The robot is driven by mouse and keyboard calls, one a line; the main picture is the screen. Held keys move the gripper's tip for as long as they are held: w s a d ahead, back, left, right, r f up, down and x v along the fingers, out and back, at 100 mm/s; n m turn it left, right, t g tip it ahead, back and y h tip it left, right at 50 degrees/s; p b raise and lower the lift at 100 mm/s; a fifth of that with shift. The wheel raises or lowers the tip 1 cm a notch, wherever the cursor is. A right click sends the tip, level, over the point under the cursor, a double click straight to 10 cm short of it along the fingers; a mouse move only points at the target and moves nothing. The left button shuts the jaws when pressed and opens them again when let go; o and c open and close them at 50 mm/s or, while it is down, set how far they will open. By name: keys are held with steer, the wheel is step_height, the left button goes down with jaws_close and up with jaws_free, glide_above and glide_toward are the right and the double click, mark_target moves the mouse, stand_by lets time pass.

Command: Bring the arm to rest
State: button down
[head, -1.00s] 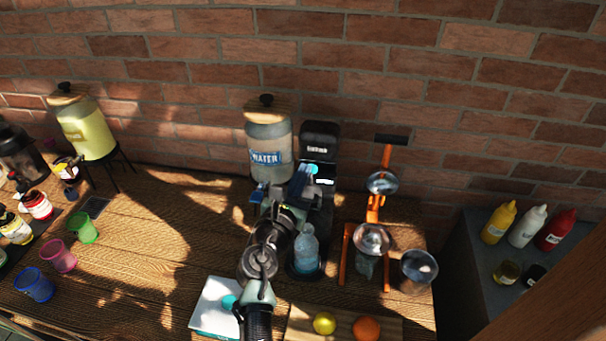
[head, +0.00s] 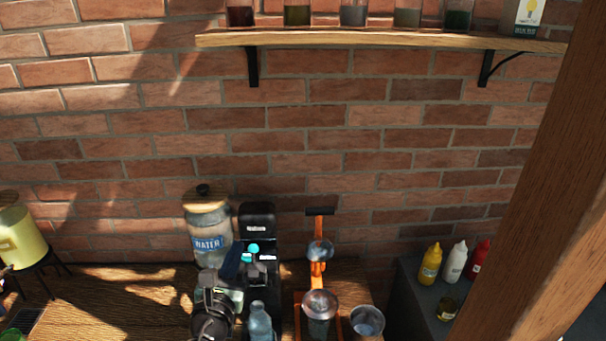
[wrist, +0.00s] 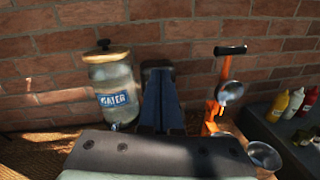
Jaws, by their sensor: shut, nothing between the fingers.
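My gripper (head: 234,262) is raised above the wooden table, in front of the water dispenser and the black machine. In the wrist view its dark blue fingers (wrist: 161,98) are together, pointing toward the wall, with nothing between them. My arm reaches up from the bottom of the head view. The glass water dispenser (head: 210,238) with a wooden lid stands behind and left of the gripper; it also shows in the wrist view (wrist: 115,92). The black machine (head: 257,222) is behind the gripper and partly hidden by it.
A clear bottle (head: 260,322) stands just right of my arm. An orange press (head: 317,275) and a metal cup (head: 367,321) stand further right. Sauce bottles (head: 454,262) stand on a grey side surface. A wall shelf (head: 380,40) holds jars. A wooden post (head: 530,190) rises at right.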

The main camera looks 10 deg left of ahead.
steer(key=s+d+r+m+t+h+b, duration=0.15)
steer(key=d+r+m+b, duration=0.25)
steer(key=d+r+m, duration=0.55)
steer(key=s+d+r+m+t+h+b, duration=0.1)
steer(key=d+r+m+t+h+b, duration=0.15)
steer(key=d+r+m+b, duration=0.6)
steer(key=s+d+r+m+t+b, duration=0.1)
steer(key=s+d+r+m+t, duration=0.2)
steer(key=s+r+m, duration=0.5)
steer(key=s+d+r+m+t+y, duration=0.1)
steer(key=s+d+r+m+t, duration=0.1)
steer(key=s+r+m, duration=0.5)
steer(key=s+d+m, duration=0.1)
steer(key=s+m, duration=0.2)
steer(key=shift+r+t+y+b, duration=0.3)
steer(key=shift+r+t+b, duration=0.1)
steer(key=shift+s, duration=0.2)
